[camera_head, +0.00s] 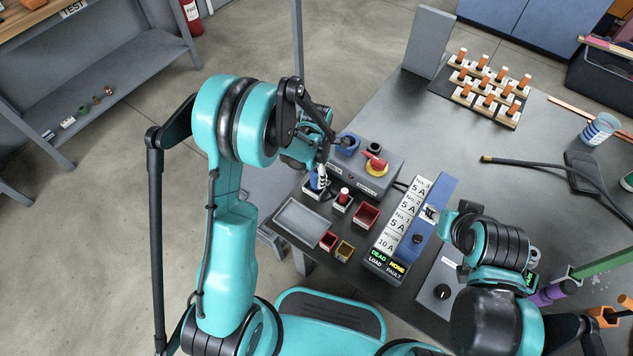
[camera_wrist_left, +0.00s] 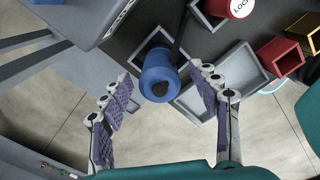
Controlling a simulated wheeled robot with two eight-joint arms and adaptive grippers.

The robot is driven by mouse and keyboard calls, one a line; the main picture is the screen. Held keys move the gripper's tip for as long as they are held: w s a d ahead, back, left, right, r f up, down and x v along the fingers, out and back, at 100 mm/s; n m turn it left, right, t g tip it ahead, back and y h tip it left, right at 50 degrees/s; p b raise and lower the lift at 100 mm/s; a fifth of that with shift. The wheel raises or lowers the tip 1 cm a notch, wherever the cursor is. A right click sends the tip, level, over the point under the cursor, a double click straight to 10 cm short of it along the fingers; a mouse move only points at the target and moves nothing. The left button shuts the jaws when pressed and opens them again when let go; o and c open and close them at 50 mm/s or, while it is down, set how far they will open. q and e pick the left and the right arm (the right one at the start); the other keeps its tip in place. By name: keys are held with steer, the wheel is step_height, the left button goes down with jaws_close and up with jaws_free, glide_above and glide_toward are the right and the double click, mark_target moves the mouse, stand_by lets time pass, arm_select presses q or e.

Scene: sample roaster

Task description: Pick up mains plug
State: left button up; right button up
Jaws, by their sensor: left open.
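The mains plug (camera_head: 317,186) is blue and stands in a small holder at the table's near left edge. In the left wrist view the blue plug (camera_wrist_left: 158,76) lies between my open fingertips or just beyond them, with a dark cable beside it. My left gripper (camera_head: 320,176) is at the plug in the head view, partly hidden by its own arm; its purple-padded fingers (camera_wrist_left: 160,88) are apart and hold nothing. My right gripper (camera_head: 431,213) is over the blue labelled panel; its jaws are too small to judge.
A grey box (camera_head: 362,171) with a blue socket (camera_head: 347,143) and red-yellow switch (camera_head: 375,164) stands behind the plug. An empty grey tray (camera_head: 285,228), a red-topped lock holder (camera_head: 343,199) and small red bins (camera_head: 365,215) are close by. The breaker panel (camera_head: 391,239) lies right.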

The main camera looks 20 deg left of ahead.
arm_select(q)
step_height(320, 180, down, 2)
steer(key=shift+r, duration=0.15)
steer(key=c, duration=1.4)
steer(key=shift+r, duration=0.1)
